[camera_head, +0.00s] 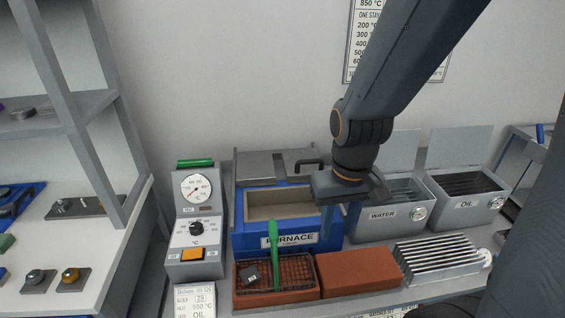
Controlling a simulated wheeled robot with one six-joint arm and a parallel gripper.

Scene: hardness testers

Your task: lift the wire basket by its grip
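The wire basket (295,272) is a dark mesh tray resting on a red-brown brick (277,296) in front of the furnace. Its green grip (274,243) stands up from it, with the top end in front of the furnace opening. A small dark piece (250,275) with light marks lies at the basket's left. My gripper (352,200) is above and to the right of the grip, over the furnace's right side, apart from the basket. Its fingers are mostly hidden by its own body, so I cannot tell their opening.
The blue furnace (245,238) has its top opening uncovered. A second brick (355,272) and a ribbed metal rack (440,258) lie to the right. WATER (383,228) and OIL (466,214) tanks stand behind them. A controller box (196,245) stands left.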

